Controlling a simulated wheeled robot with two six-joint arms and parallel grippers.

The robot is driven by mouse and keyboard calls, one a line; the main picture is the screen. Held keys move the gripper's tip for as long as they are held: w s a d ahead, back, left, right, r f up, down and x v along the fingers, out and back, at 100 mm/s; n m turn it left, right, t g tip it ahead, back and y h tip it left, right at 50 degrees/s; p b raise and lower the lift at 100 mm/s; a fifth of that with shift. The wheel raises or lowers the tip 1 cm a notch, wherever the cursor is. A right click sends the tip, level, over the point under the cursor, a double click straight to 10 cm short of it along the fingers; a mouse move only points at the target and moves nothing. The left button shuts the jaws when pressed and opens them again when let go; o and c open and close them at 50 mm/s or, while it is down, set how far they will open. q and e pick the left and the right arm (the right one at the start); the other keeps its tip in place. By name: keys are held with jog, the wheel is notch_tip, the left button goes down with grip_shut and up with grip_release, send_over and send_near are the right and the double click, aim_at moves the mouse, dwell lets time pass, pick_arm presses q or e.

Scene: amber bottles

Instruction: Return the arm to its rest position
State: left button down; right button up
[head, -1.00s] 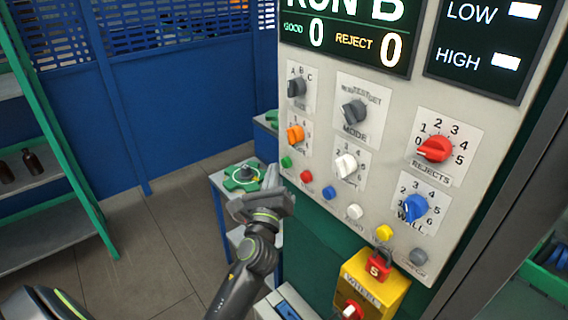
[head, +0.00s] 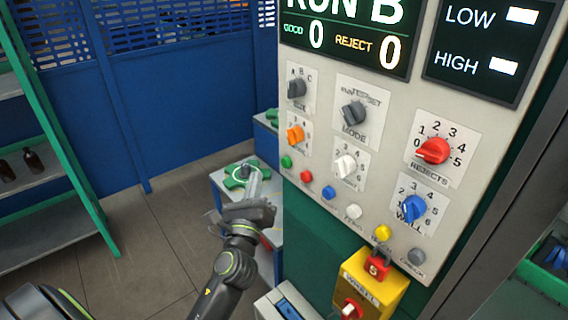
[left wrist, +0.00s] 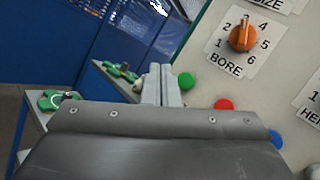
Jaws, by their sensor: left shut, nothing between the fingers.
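The orange bore knob (left wrist: 243,38), the green button (left wrist: 187,81) and the red button (left wrist: 223,104) sit to the right of the fingers in that view. My right gripper does not show in either view.
A low table (head: 217,178) with green parts stands behind my left gripper. A yellow box (head: 372,283) with a red knob juts out below the panel. A green-framed shelf (head: 75,180) with amber bottles (head: 32,160) stands at the left. Open floor (head: 150,235) lies between.

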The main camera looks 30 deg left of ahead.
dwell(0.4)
pick_arm(q)
notch_tip(320, 180, down, 20)
jog(key=w+f+n+g+h+b, duration=0.1)
jog(key=n+g+h+b, duration=0.1)
jog(key=n+g, duration=0.25)
jog(key=s+f+n+g+h+b, duration=0.1)
jog(key=s+f+n+g, duration=0.25)
jog(key=f, duration=0.85)
jog(key=s+f+n+g+h, duration=0.15)
jog(key=s+f+n, duration=0.3)
jog(key=f, duration=0.65)
jog(key=s+f+n+g+b, duration=0.2)
jog(key=s+f+n+g, duration=0.3)
jog(key=s+f, duration=0.9)
jog(key=s+f+n+g, duration=0.1)
jog(key=s+f+n, duration=0.2)
jog(key=s, duration=0.4)
jog(key=s+d+f+n+g+h, duration=0.1)
jog(key=s+f+n+g, duration=0.1)
jog(key=s, duration=0.5)
jog(key=s+d+f+n+g+h+b, duration=0.1)
jog(key=s+f+n, duration=0.3)
jog(key=s, duration=0.3)
jog(key=shift+s+f, duration=0.4)
jog(key=shift+f, duration=0.4)
jog(key=shift+n, duration=0.25)
